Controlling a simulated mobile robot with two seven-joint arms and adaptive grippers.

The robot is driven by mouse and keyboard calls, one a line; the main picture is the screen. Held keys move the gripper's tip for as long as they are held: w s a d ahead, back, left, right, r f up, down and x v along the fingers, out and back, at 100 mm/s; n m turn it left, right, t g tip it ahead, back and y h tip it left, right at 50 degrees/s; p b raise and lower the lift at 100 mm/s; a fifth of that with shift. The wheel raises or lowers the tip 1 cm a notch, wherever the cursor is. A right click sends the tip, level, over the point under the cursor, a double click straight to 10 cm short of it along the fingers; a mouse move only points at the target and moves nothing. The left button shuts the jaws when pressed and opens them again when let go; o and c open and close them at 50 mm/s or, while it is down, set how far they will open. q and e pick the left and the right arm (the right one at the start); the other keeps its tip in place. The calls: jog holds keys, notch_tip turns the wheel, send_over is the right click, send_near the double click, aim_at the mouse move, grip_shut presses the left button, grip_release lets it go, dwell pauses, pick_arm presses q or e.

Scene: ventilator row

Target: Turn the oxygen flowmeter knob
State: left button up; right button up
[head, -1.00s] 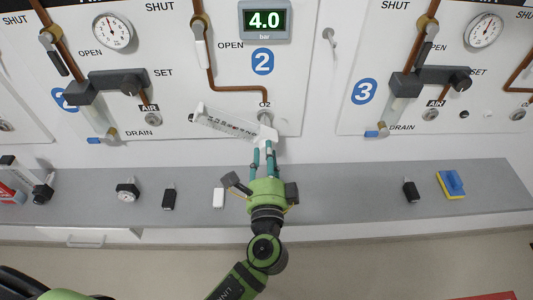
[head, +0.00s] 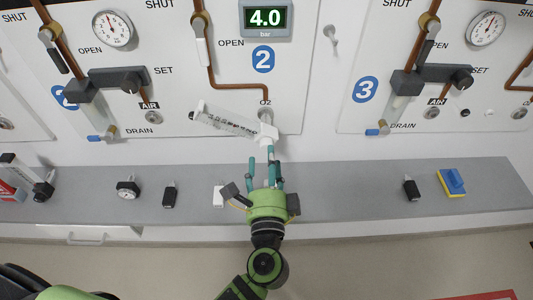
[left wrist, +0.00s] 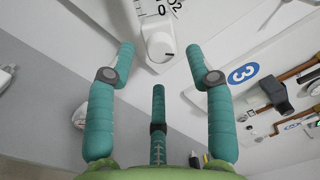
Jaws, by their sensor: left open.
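The oxygen flowmeter (head: 228,121) is a clear scaled tube with a white body. It hangs tilted on the wall below the O2 outlet of panel 2. Its white knob (head: 268,134) is at the right, lower end. In the left wrist view the knob (left wrist: 160,47) shows a dark mark and lies ahead, beyond the fingertips. My left gripper (head: 265,162) is just below the knob, with its teal fingers spread, empty and apart from it. The fingers also show in the left wrist view (left wrist: 159,68). My right gripper is not in view.
A grey shelf (head: 340,192) runs below the panels. It carries a white block (head: 218,196), a black-topped piece (head: 169,194), a gauge (head: 127,188) and a blue-yellow sponge (head: 452,183). A pressure display (head: 265,18) reads 4.0 bar.

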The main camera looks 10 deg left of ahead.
pick_arm(q)
jog(key=v, duration=0.9)
jog(key=shift+s+r, duration=0.1)
jog(key=s+a+f+n+g+h, duration=0.1)
jog(key=s+f+g, duration=0.15)
jog(key=f, duration=0.95)
jog(key=s+a+f+n+g+h, duration=0.15)
jog(key=f+g, duration=0.25)
jog(key=f, duration=0.8)
jog(key=s+a+f+g+h, duration=0.15)
jog(key=f+g, duration=0.25)
jog(key=f, duration=0.8)
jog(key=s+a+f+n+g, duration=0.2)
jog(key=s+a+f+n, duration=0.2)
jog(key=s, duration=0.3)
jog(key=s+a+f+n+g, duration=0.2)
jog(key=s+a+f+n, duration=0.2)
jog(key=s+f, duration=0.3)
jog(key=s+a+f+n+g+b, duration=0.1)
jog(key=s+a+f+n+g, duration=0.1)
jog(key=s+f+n, duration=0.3)
jog(key=s+a+f, duration=0.1)
jog(key=s, duration=0.2)
jog(key=shift+s+a+g, duration=0.2)
jog(key=shift+a+g, duration=0.15)
jog(key=shift+a, duration=0.05)
jog(key=shift+f+n, duration=0.15)
jog(key=shift+n, duration=0.1)
